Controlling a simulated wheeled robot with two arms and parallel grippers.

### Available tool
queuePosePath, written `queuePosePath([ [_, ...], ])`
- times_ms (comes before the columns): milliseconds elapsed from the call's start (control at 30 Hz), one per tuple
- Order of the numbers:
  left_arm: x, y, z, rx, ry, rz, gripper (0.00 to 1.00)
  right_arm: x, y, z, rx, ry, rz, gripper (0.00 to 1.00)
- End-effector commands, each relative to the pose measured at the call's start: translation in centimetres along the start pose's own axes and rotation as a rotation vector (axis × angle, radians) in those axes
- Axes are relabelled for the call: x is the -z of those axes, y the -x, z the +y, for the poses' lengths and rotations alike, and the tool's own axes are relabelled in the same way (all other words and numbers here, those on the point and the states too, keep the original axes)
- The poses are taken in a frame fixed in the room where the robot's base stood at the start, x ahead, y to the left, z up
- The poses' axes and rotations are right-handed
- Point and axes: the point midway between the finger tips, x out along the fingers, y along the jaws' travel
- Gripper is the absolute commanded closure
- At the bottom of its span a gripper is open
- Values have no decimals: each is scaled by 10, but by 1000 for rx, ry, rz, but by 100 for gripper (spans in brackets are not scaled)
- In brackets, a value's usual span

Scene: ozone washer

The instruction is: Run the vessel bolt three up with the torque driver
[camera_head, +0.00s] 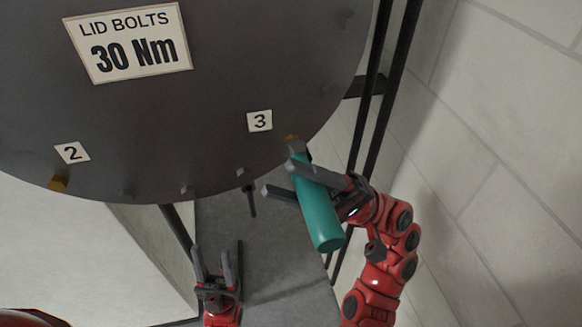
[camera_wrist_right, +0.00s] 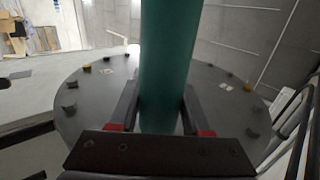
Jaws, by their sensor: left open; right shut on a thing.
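The torque driver (camera_head: 319,215) has a teal cylindrical body and a grey head. My right gripper (camera_head: 278,180) is shut on its body, and the driver is tilted, with its head up against the lid's lower right rim. In the right wrist view the driver's body (camera_wrist_right: 168,70) hides the middle of the lid. My left gripper (camera_head: 212,262) is open and empty, below the lid.
Black posts (camera_head: 385,90) and a tiled wall (camera_head: 500,130) stand at the right.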

Motion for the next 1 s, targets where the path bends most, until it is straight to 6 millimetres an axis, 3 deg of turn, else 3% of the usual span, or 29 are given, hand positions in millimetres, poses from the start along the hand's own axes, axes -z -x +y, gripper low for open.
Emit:
queuePosePath([
  [600, 3, -16, -1, 0, 0, 0, 50, -34, -1, -1, 3, -1, 1, 100],
  [1000, 3, -17, -1, 0, 0, 0, 50, -40, 0, 0, 1, 0, 0, 100],
])
